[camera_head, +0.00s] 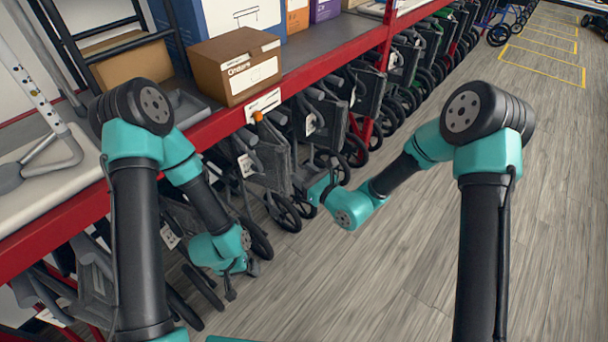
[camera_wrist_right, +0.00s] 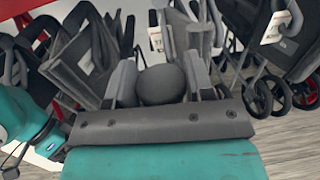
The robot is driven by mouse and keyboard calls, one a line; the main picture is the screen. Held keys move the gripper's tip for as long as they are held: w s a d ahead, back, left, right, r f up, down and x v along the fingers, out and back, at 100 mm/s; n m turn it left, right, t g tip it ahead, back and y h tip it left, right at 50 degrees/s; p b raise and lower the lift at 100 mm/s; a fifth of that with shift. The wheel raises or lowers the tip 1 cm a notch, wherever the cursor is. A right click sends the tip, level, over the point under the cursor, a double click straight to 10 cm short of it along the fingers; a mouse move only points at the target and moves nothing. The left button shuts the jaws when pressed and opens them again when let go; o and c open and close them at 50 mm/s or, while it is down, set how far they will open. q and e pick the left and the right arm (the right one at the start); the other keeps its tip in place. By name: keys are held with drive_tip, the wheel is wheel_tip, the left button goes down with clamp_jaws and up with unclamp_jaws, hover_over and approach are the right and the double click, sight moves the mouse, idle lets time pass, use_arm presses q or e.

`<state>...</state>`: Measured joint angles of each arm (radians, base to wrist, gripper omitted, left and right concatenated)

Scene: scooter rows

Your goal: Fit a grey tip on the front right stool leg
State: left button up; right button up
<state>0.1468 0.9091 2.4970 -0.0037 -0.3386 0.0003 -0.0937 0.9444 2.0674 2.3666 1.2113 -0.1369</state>
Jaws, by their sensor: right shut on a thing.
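My right gripper (camera_head: 320,188) is over the aisle side of the folded scooters, well away from the shelf top. In the right wrist view its two fingers are shut on a dark grey rounded thing (camera_wrist_right: 162,85), which looks like a grey tip. My left gripper (camera_head: 238,272) hangs low beside the scooters, its fingers too small and dark to read. Part of a pale metal stool (camera_head: 40,103) shows at the far left, on the shelf's light top. One leg has a row of holes, and a grey tip (camera_head: 10,177) shows on another end. The front right leg cannot be singled out.
A brown box (camera_head: 235,66) stands on the red-edged shelf (camera_head: 330,55), beside a grey tray (camera_head: 188,108).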

idle(0.5)
drive_tip(key=w+d+r+m+t+h, duration=0.1)
drive_tip(key=d+h, duration=0.1)
drive_tip(key=d, duration=0.4)
drive_tip(key=w+d+r+m+t+h, duration=0.1)
drive_tip(key=w+d+m+t, duration=0.1)
drive_tip(key=d, duration=0.5)
drive_tip(key=shift+h, duration=0.4)
drive_tip(key=d+r+m+t+h, duration=0.1)
drive_tip(key=d+m+t+h, duration=0.1)
drive_tip(key=d, duration=1.1)
drive_tip(key=m+h, duration=0.1)
drive_tip(key=h, duration=0.1)
drive_tip(key=shift+s+d+r+m+t+h, duration=0.2)
drive_tip(key=shift+d+r+m+t+h, duration=0.1)
drive_tip(key=shift+r+h, duration=0.1)
drive_tip(key=shift+f, duration=0.1)
wheel_tip(320, 180, down, 25)
drive_tip(key=w+m+h, duration=0.1)
drive_tip(key=m+h, duration=0.2)
drive_tip(key=h, duration=0.2)
drive_tip(key=shift+w+t, duration=0.15)
drive_tip(key=shift+t, duration=0.25)
